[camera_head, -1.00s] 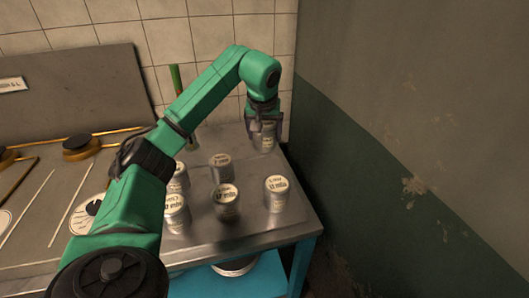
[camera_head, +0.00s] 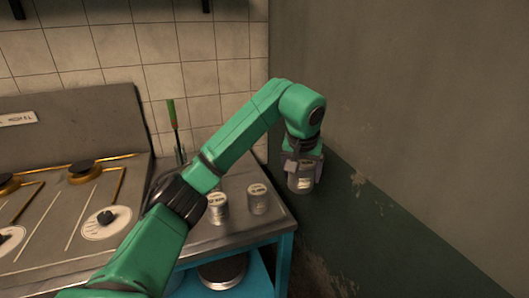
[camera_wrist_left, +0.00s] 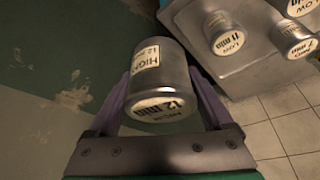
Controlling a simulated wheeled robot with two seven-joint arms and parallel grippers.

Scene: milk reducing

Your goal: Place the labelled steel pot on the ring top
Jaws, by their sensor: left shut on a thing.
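My left gripper (camera_head: 303,168) is shut on a steel pot (camera_head: 301,183) and holds it raised, off the right side of the steel table and in front of the wall. In the left wrist view this pot (camera_wrist_left: 160,62) sits between the two fingers, with a side label starting "HIGH" and an end label reading "12 min". The ring top (camera_head: 60,222) is the steel hob at the left, with brass-coloured burner rings (camera_head: 85,172) and round dial plates. My arm crosses in front of its right part. My right gripper is not in view.
Other labelled steel pots (camera_head: 218,208) (camera_head: 258,198) stand on the steel table; several show in the left wrist view (camera_wrist_left: 222,32). My arm hides part of the tabletop. A green-handled tool (camera_head: 172,115) stands upright at the back. A round pan (camera_head: 222,272) sits on the blue lower shelf.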

